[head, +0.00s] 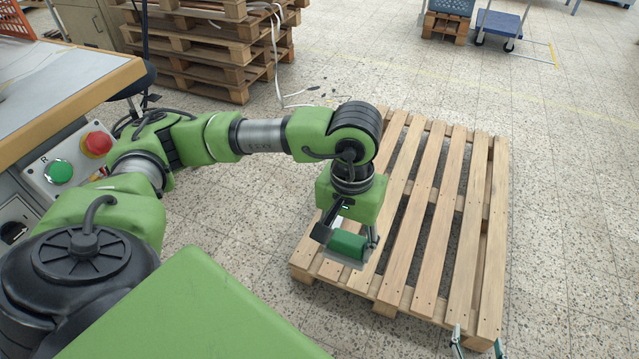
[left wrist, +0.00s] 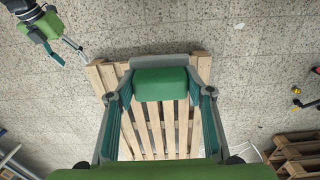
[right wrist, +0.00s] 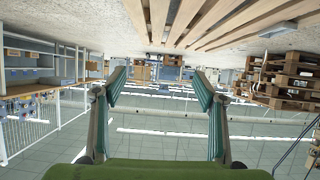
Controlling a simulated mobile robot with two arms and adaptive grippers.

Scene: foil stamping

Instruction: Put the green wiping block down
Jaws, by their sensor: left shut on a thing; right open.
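The green wiping block (head: 347,244) is between the fingers of my left gripper (head: 346,236), over the near-left part of the wooden pallet. In the left wrist view, the block (left wrist: 161,84) lies between the two fingers of this gripper (left wrist: 161,80), which is shut on it. A grey edge shows just beyond the block there. I cannot tell whether the block touches the pallet (head: 463,213). My right gripper (head: 478,342) is open and empty at the bottom edge of the head view, near the pallet's near-right corner; its spread fingers also show in the right wrist view (right wrist: 159,82).
A stack of pallets (head: 198,48) stands at the back left, with loose straps on the floor beside it. A bench (head: 65,80) with a control box (head: 70,165) is at the left. A blue trolley (head: 499,24) stands far back. The floor right of the pallet is clear.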

